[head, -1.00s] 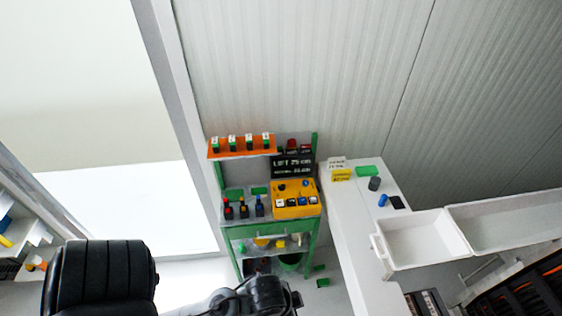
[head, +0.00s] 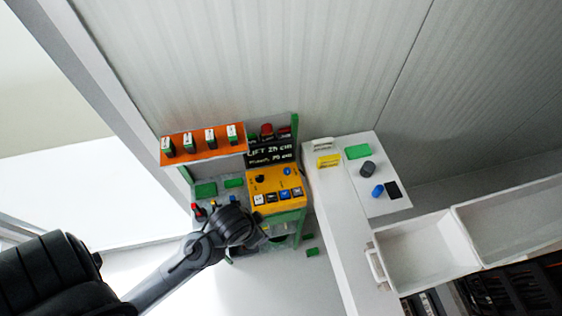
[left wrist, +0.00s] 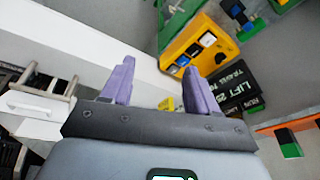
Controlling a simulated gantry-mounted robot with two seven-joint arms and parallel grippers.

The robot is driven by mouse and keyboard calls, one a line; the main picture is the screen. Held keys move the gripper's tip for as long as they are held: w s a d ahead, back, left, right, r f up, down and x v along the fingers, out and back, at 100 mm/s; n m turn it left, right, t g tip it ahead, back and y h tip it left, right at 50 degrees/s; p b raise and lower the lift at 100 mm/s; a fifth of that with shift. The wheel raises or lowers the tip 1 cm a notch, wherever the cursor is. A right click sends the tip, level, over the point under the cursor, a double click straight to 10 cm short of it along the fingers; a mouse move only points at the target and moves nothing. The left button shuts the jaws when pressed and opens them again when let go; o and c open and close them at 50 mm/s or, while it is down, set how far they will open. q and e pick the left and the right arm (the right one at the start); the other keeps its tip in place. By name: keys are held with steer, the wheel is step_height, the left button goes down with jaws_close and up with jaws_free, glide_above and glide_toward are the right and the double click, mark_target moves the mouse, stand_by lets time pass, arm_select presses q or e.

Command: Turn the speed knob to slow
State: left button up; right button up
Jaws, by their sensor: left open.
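A yellow control box (head: 259,205) stands on the green-framed bench in the head view. It has a black round knob (head: 260,178) at its upper left, a blue knob (head: 287,171) to the right and a row of switches along its lower edge. No speed label is readable, so I cannot tell which knob is the speed knob. The box also shows in the left wrist view (left wrist: 178,48), beyond my fingers. My left gripper (left wrist: 159,90) is open and empty, apart from the box. In the head view my left arm covers the bench's lower left part.
A black "LIFT" sign (head: 270,152) stands behind the box. A white counter (head: 335,215) with small coloured items is at right, near a white tray (head: 425,250).

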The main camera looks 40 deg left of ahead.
arm_select(q)
step_height(320, 180, down, 4)
steer(key=w+a+b, duration=0.1)
steer(key=w, duration=0.2)
steer(key=m+g+b, duration=0.1)
steer(key=g+b, duration=0.2)
steer(key=b, duration=1)
glide_above(286, 171)
step_height(286, 171, down, 8)
step_height(286, 171, down, 10)
steer(key=shift+w+r, duration=0.1)
steer(key=shift+r, duration=0.1)
arm_select(e)
step_height(286, 171, down, 15)
steer(key=shift+s+d+f, duration=0.15)
steer(key=shift+s, duration=0.2)
arm_select(q)
steer(key=c, duration=1)
steer(key=shift+c, duration=0.2)
